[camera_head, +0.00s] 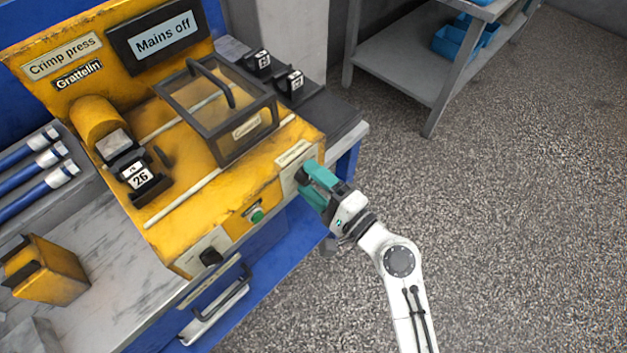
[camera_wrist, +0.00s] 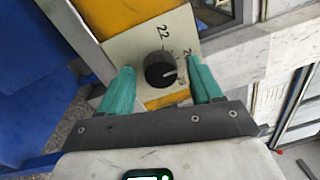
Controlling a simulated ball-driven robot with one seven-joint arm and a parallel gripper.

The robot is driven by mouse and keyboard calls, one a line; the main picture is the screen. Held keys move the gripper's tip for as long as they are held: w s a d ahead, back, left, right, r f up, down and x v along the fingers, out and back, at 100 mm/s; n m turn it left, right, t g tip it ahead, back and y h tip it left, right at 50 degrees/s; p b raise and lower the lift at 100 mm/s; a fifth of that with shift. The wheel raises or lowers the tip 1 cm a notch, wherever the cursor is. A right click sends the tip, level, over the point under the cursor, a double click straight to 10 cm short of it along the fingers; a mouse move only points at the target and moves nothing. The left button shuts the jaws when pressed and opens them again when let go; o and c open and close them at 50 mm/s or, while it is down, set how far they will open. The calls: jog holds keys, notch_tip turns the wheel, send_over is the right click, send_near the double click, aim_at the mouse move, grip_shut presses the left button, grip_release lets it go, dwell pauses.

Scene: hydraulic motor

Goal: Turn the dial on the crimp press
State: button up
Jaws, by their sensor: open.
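The yellow crimp press (camera_head: 205,190) stands on the bench, with a sign reading "Mains off" on its back panel. Its dial is a black round knob (camera_wrist: 160,69) on a pale plate (camera_wrist: 140,44) with printed numbers, one reading 22. My gripper (camera_wrist: 163,88) has teal fingers, open, one on each side of the knob with a gap to both. In the head view my gripper (camera_head: 312,184) is at the press's right front corner, and its fingers largely hide the dial there. A second black knob (camera_head: 211,257) sits on the lower left of the front face.
A green button (camera_head: 257,215) is on the front face between the knobs. A hinged clear guard (camera_head: 222,110) covers part of the press. Blue drawers (camera_head: 215,305) with handles are below. A yellow bin (camera_head: 45,272) stands at left.

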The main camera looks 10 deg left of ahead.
jog(key=b+v, duration=0.1)
jog(key=v, duration=0.9)
jog(key=shift+s+d+b, duration=0.25)
jog(key=shift+d+b, duration=0.1)
jog(key=shift+b, duration=0.05)
jog(key=s+d+f+n+g+h+p, duration=0.2)
jog(key=s+d+f+n+g+h, duration=0.4)
jog(key=s+d+f+n, duration=0.25)
jog(key=s+d+n+g+h+p, duration=0.1)
jog(key=s+d+g+h, duration=0.4)
jog(key=s+d+h, duration=0.3)
jog(key=s+d, duration=0.3)
jog(key=d, duration=0.3)
jog(key=shift+f+p, duration=0.35)
jog(key=shift+f, duration=0.05)
